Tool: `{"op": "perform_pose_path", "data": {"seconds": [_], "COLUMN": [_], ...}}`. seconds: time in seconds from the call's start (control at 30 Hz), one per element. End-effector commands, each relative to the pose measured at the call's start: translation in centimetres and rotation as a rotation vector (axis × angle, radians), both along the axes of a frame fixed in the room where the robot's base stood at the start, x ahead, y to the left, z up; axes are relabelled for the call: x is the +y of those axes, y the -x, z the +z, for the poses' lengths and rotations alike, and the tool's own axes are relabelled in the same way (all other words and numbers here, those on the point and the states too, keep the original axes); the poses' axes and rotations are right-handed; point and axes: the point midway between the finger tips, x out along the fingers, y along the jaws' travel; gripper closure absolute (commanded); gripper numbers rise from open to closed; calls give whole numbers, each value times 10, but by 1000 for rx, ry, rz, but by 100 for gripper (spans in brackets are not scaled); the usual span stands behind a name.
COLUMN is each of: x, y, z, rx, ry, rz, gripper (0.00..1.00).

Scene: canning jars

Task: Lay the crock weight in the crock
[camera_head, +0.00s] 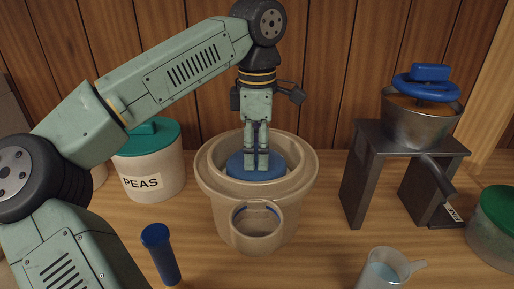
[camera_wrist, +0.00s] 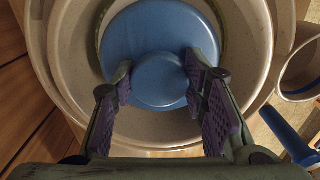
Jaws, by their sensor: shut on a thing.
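The crock (camera_head: 209,188) is a large speckled beige pot in the middle of the table; its wide rim and pale inner wall also show in the wrist view (camera_wrist: 258,60). The crock weight (camera_head: 277,165) is a blue disc with a round knob on top. It is inside the crock's mouth, and in the wrist view the disc (camera_wrist: 125,35) lies within the rim. My gripper (camera_head: 257,162) points straight down into the crock and is shut on the weight's knob; its pads flank the knob in the wrist view (camera_wrist: 167,90). Whether the weight touches the crock's bottom is hidden.
A beige mug (camera_head: 257,240) with a blue inner band is in front of the crock. A PEAS canister (camera_head: 155,175) stands left, a blue-handled tool (camera_head: 160,255) front left. A metal stand with a blue-knobbed pot (camera_head: 415,120) is right; a measuring cup (camera_head: 385,272) is front right.

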Motion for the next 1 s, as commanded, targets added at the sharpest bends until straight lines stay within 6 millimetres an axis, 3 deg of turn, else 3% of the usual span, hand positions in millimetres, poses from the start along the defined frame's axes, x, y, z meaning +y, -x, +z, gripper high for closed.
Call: {"op": "perform_pose_path", "data": {"seconds": [0.07,0.1,0.4,0.77,1.0], "x": [0,0,0,0,-1], "y": [0,0,0,0,-1], "z": [-1,0,-1,1,37], "rx": [-2,-2,-1,0,-2], "ry": [1,1,0,-1,-1], "rz": [0,0,0,0,0], "gripper": [100,58,38,37,37]}}
